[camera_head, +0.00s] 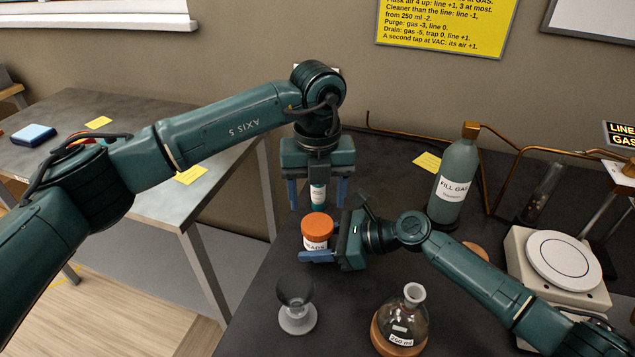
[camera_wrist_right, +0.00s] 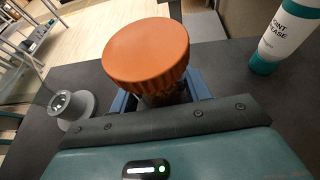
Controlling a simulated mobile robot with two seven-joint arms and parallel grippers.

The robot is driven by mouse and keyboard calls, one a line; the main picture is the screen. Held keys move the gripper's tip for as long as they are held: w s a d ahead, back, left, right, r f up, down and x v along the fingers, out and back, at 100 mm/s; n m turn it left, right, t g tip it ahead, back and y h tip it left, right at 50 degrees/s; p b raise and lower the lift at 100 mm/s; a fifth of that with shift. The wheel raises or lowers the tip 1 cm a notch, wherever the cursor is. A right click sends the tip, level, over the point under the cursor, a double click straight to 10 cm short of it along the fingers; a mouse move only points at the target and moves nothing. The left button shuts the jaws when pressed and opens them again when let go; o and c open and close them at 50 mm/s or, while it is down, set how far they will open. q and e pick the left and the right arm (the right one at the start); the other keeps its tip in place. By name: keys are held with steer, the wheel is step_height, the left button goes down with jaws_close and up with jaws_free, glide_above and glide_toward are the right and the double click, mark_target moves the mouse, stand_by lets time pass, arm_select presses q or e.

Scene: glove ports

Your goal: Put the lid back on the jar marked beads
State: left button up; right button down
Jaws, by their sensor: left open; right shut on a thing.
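The jar marked beads (camera_head: 316,243) stands on the dark bench, its label partly hidden by my right gripper. The orange lid (camera_head: 317,226) sits on top of the jar; in the right wrist view the lid (camera_wrist_right: 147,52) covers its mouth. I cannot tell whether it is screwed down. My right gripper (camera_head: 325,250) is shut on the jar's body below the lid, its blue fingers on either side (camera_wrist_right: 160,98). My left gripper (camera_head: 317,195) is open, pointing down behind and above the jar, with nothing held between its fingers.
A joint grease tube (camera_wrist_right: 284,38) stands close behind the jar, under my left gripper. A grey funnel-like piece (camera_head: 297,312) stands in front. A 250 ml flask (camera_head: 403,318), a fill gas bottle (camera_head: 455,185) and a white hotplate (camera_head: 558,262) are to the right.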

mark_target(317, 224)
arm_select(q)
steer(key=shift+f, duration=2.7)
steer(key=shift+c, duration=0.2)
steer(key=c, duration=0.7)
steer(key=m, duration=0.6)
steer(key=shift+c, duration=0.2)
steer(key=m, duration=0.6)
steer(key=shift+m, duration=0.4)
steer(key=m, duration=0.6)
steer(key=shift+w+m, duration=0.1)
steer(key=shift+m, duration=0.2)
steer(key=m, duration=0.5)
steer(key=o, duration=1.1)
steer(key=shift+c, duration=0.2)
